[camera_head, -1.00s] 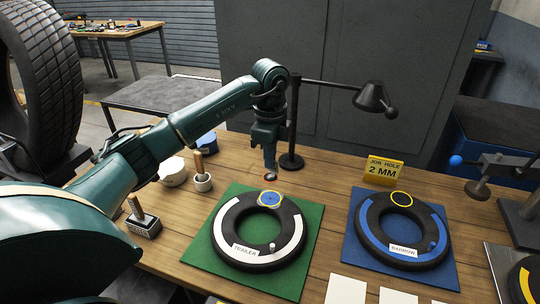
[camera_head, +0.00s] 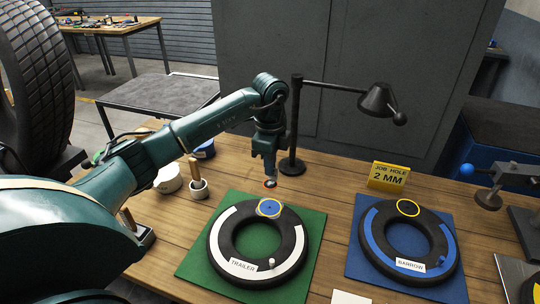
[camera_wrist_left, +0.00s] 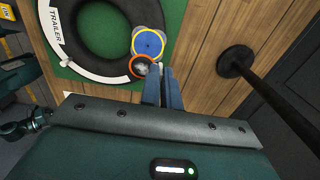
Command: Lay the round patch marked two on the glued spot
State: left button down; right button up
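My left gripper (camera_head: 269,174) points down over the bench, just behind the trailer tube (camera_head: 228,228). Its blue fingers look closed on a small orange-rimmed round patch (camera_head: 270,183). In the left wrist view this patch (camera_wrist_left: 140,66) sits at the fingertips, overlapping the tube's edge in the picture; no number is readable. A yellow-ringed blue spot (camera_head: 270,208) lies on the trailer tube's far side. The barrow tube (camera_head: 371,243) has a yellow ring (camera_head: 408,208) around a dark spot. I cannot tell which spot has glue. My right gripper is not in view.
A yellow "JOB HOLE 2 MM" sign (camera_head: 388,177) stands behind the barrow tube. A black lamp (camera_head: 292,166) stands just behind my left gripper. A metal stand (camera_head: 489,198) is at right.

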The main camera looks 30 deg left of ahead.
pick_arm(q)
notch_tip(320, 180, down, 4)
jog(key=b, duration=0.2)
jog(key=shift+b, duration=0.3)
jog(key=shift+f+b, duration=0.95)
jog(key=shift+f, duration=1)
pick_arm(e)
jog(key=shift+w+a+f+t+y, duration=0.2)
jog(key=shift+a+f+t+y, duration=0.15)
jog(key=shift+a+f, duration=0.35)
pick_arm(q)
jog(key=shift+a, duration=0.1)
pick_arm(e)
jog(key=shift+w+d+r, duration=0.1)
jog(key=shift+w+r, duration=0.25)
pick_arm(q)
jog(key=shift+f, duration=0.45)
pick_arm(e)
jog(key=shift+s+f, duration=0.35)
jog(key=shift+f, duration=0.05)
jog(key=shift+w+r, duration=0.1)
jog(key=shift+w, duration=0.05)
pick_arm(q)
jog(key=c, duration=1.6)
grip_release()
jog(key=shift+o, duration=0.2)
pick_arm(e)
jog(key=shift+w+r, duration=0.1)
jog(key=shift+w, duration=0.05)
